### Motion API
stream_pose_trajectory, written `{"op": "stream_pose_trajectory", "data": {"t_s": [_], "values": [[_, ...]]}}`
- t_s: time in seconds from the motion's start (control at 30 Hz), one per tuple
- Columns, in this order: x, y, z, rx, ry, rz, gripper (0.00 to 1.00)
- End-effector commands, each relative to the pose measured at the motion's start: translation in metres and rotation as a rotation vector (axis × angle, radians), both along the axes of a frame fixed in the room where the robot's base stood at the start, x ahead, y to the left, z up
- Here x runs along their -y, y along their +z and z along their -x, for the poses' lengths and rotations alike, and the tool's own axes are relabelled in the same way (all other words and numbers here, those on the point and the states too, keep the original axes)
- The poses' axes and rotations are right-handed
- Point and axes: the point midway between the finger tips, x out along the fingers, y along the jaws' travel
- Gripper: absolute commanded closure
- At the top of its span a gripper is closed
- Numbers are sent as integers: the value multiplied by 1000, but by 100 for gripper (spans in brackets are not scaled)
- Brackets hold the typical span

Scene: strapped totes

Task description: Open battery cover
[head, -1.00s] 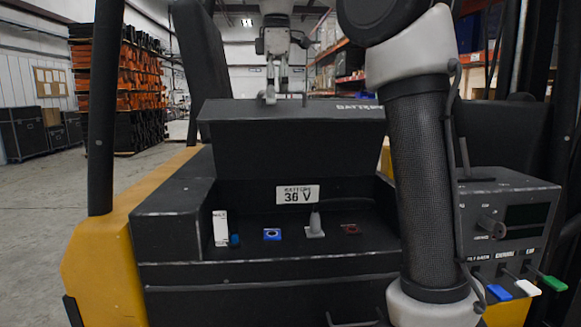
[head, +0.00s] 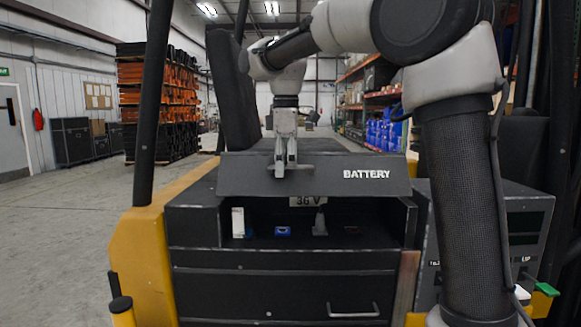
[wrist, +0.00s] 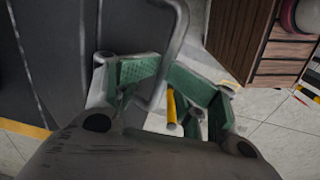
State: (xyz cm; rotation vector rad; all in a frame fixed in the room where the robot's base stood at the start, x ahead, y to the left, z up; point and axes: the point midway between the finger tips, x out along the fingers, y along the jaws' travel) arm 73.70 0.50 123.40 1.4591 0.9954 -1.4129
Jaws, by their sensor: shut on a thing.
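The black battery cover (head: 365,174), lettered BATTERY, is partly raised over the battery bay (head: 265,242) in the head view. Its lettered front faces me and tilts, and the bay is open beneath it. My gripper (head: 289,166) is at the cover's front, left of the lettering. In the wrist view my gripper (wrist: 165,95) has its green-padded fingers around a grey metal handle loop (wrist: 181,40), shut on it. The exact finger contact is hard to see. Inside the bay are a white block (head: 238,222), a blue connector (head: 283,231) and a grey lever-like part (head: 320,225).
A lower drawer handle (head: 352,311) is at the front. A black post (head: 152,100) and seat (head: 233,90) stand left of the cover. A control box (head: 525,225) with levers is at the right. Open floor (head: 55,240) lies on the left.

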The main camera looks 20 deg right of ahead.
Motion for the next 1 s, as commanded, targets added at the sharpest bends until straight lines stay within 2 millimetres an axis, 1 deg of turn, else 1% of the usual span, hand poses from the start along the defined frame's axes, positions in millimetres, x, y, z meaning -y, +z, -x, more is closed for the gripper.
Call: {"op": "stream_pose_trajectory", "data": {"t_s": [0.13,0.43,1.0], "values": [[0,-3,-1,3,0,2,68],[0,-1,-2,3,-1,2,68],[5,40,-17,2,-1,0,68]]}}
